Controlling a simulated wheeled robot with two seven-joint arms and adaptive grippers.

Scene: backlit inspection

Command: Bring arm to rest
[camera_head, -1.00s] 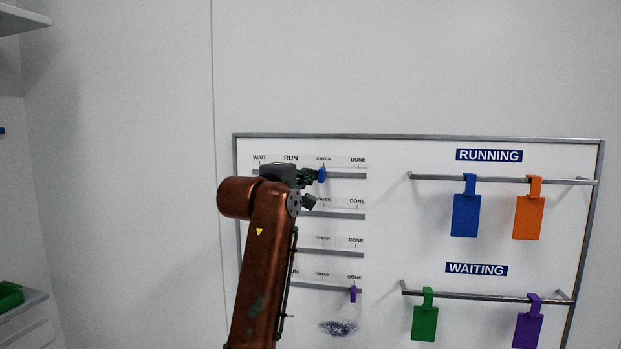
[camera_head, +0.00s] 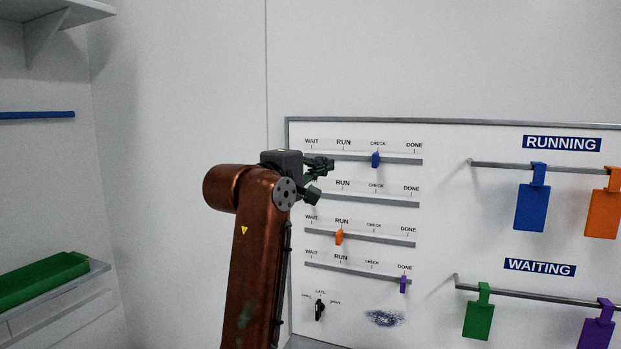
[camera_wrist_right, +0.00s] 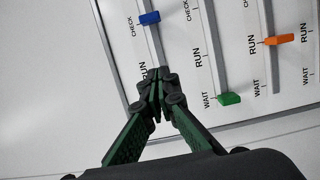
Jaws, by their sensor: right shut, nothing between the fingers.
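My right gripper (camera_head: 329,166) is shut and empty in front of the whiteboard (camera_head: 450,140), left of the blue slider (camera_head: 375,160) and apart from it. The blue slider is at CHECK on the top rail. In the right wrist view the closed fingertips (camera_wrist_right: 157,84) point at the board, below the blue slider (camera_wrist_right: 150,17). The green slider (camera_wrist_right: 229,99) is at WAIT on the second rail; my gripper hides it in the head view. The orange slider (camera_head: 339,237) is at RUN and the purple slider (camera_head: 403,285) at DONE. My left gripper is out of view.
Blue (camera_head: 531,207) and orange tags hang on the RUNNING bar; green (camera_head: 478,319) and purple tags hang on the WAITING bar. These bars stick out from the board. A black knob (camera_head: 319,310) is low on the board. A green bin (camera_head: 45,279) sits on a left shelf.

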